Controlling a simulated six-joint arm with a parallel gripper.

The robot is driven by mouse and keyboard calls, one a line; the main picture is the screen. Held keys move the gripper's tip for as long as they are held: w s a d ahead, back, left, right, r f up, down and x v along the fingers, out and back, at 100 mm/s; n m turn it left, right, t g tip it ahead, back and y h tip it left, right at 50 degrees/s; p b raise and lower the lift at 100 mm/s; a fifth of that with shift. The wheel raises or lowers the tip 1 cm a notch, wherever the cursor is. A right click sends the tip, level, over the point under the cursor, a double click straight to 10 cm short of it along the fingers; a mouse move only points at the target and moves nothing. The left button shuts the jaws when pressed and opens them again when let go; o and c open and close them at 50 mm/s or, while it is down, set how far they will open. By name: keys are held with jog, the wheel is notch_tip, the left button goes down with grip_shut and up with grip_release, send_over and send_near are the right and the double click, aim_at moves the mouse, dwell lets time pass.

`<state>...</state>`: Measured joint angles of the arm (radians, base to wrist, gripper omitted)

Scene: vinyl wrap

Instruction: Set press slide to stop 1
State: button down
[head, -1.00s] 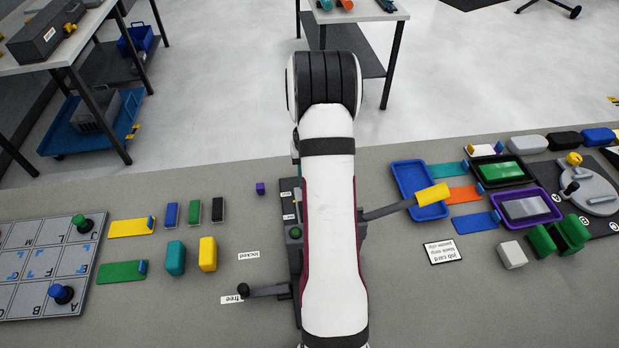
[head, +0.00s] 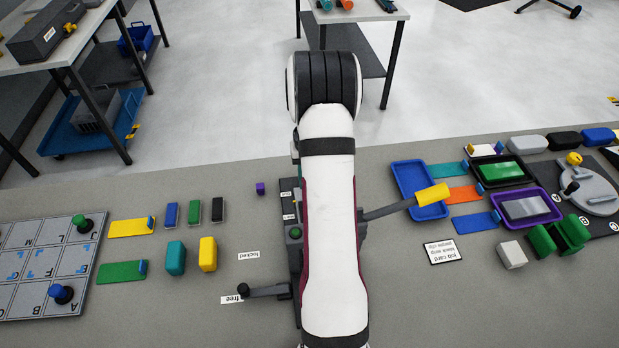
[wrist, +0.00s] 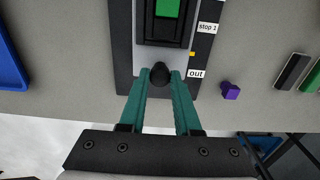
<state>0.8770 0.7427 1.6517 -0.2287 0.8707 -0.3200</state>
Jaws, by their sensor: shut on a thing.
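In the wrist view, the press slide (wrist: 160,35) is a dark frame on a grey track, with a green block (wrist: 167,8) in it. Its dark round knob (wrist: 160,72) faces me. My gripper (wrist: 160,77) has teal fingers, shut on this knob from both sides. A label "stop 1" (wrist: 208,28) and a label "out" (wrist: 195,73) sit along the track's side. A small yellow mark (wrist: 192,54) lies between them, nearer "out". In the head view my arm hides most of the press, the slide and my gripper.
A purple cube (wrist: 230,91) lies beside the track; it also shows in the head view (head: 260,188). A black lever (head: 265,291) points at the "free" label (head: 232,299).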

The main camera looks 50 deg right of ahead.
jog(key=shift+s+a, duration=1.2)
jog(key=shift+s, duration=0.05)
jog(key=c, duration=0.6)
grip_release()
notch_tip(320, 180, up, 16)
jog(key=shift+f, duration=0.1)
